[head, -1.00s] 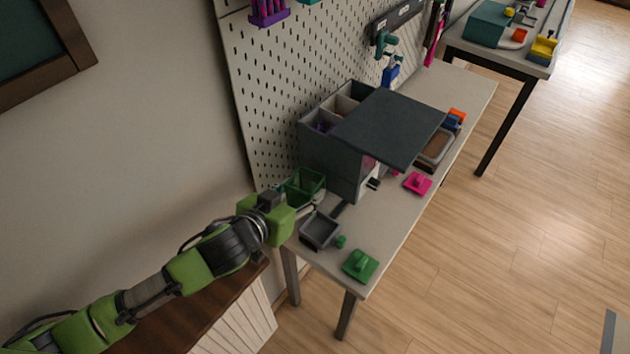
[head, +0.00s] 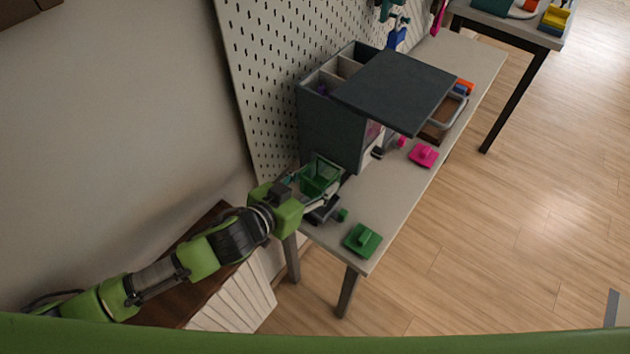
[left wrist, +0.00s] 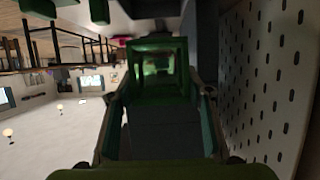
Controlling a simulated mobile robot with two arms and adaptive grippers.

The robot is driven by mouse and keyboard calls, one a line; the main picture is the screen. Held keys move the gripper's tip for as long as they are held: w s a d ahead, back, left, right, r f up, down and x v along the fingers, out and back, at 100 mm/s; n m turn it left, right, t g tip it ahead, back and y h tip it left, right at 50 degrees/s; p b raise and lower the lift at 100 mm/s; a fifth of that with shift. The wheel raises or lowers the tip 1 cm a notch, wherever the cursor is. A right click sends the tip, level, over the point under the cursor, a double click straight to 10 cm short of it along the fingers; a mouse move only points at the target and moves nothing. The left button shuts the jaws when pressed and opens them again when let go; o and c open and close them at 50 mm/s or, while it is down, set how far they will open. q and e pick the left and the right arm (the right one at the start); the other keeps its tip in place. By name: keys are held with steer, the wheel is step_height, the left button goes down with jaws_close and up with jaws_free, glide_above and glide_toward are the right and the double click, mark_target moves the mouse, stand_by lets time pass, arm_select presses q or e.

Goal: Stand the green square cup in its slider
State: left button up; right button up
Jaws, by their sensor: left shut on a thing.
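The green square cup (head: 318,179) is a see-through, open-topped box. My left gripper (head: 316,189) is shut on it at the near left end of the table. In the left wrist view the cup (left wrist: 157,68) sits between the two fingers (left wrist: 160,100), with its hollow inside showing. A dark grey square tray (head: 323,211), perhaps the slider, lies just below the cup in the picture. The gripper partly hides it, and I cannot tell whether the cup touches it. My right gripper is not in view.
A dark grey organizer (head: 330,128) with a slanted lid stands behind the cup. A perforated board (head: 270,90) rises along the table's left side. A small green piece (head: 342,214), a green block (head: 362,240) and a pink block (head: 423,156) lie on the table (head: 392,205).

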arm_select(q)
step_height(320, 180, down, 2)
steer(key=shift+f+b, duration=0.1)
steer(key=shift+b, duration=0.7)
steer(key=shift+f+b, duration=1.2)
steer(key=shift+f, duration=0.8)
steer(key=o, duration=1.2)
steer(key=v, duration=1.2)
